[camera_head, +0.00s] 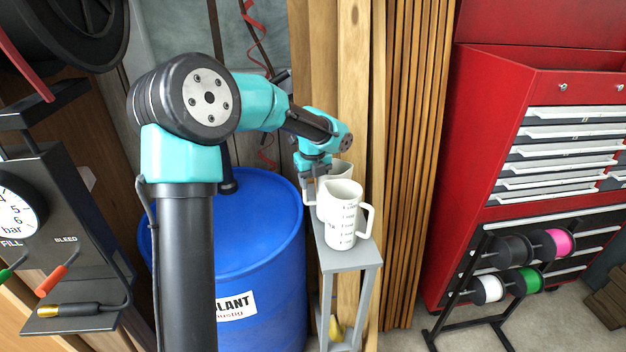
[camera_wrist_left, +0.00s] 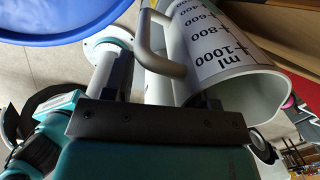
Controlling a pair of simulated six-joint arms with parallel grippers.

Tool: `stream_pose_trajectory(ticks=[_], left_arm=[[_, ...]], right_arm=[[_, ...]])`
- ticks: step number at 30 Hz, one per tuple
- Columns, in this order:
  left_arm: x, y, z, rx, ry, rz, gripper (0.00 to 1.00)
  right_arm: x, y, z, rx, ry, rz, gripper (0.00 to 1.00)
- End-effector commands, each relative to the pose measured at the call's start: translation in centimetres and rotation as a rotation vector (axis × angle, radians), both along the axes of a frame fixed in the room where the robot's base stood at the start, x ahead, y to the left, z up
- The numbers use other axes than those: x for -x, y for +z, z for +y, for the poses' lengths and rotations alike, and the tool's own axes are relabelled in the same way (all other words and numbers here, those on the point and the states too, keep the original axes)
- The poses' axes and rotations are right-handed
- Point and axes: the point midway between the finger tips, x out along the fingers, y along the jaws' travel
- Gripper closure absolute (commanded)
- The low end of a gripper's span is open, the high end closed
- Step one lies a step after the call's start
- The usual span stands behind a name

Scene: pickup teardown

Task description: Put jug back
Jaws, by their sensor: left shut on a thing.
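Two white measuring jugs show in the head view. The front jug (camera_head: 341,222) stands upright on a narrow grey stand (camera_head: 350,258), its handle to the right. The back jug (camera_head: 333,178) is partly hidden behind it, and I cannot tell whether it touches the stand. My left gripper (camera_head: 313,172) is shut on the back jug near its handle side. In the left wrist view a jug (camera_wrist_left: 215,50) with ml marks, its handle and open rim fills the top right, close to the gripper (camera_wrist_left: 160,95). My right gripper is not in view.
A blue barrel (camera_head: 255,240) stands close to the left of the stand. Wooden boards (camera_head: 415,150) rise behind and to its right. A red tool cabinet (camera_head: 490,120) and a spool rack (camera_head: 490,260) are further right. A gauge panel (camera_head: 50,210) is at far left.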

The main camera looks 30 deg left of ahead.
Motion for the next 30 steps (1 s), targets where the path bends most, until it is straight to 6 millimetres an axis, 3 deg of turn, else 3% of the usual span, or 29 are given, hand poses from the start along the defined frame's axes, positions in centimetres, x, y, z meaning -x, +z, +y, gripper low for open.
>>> stream_pose_trajectory(ticks=[5, 6, 13, 23, 30], left_arm=[[0.0, -0.2, 0.0, 0.000, 0.000, -0.002, 1.00], [0.0, -0.3, 0.0, 0.000, 0.000, 0.000, 0.45], [0.0, -0.3, 0.0, 0.000, 0.000, 0.000, 0.23], [0.0, 0.0, 0.0, 0.000, 0.000, 0.000, 0.21], [0.2, 2.4, -0.1, -0.001, 0.000, -0.003, 0.21]], right_arm=[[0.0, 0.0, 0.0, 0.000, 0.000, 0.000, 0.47], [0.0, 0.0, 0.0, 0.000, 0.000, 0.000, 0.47], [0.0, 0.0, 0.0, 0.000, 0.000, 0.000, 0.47], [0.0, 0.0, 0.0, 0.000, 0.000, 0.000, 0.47], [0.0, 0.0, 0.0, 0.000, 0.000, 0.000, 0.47]])
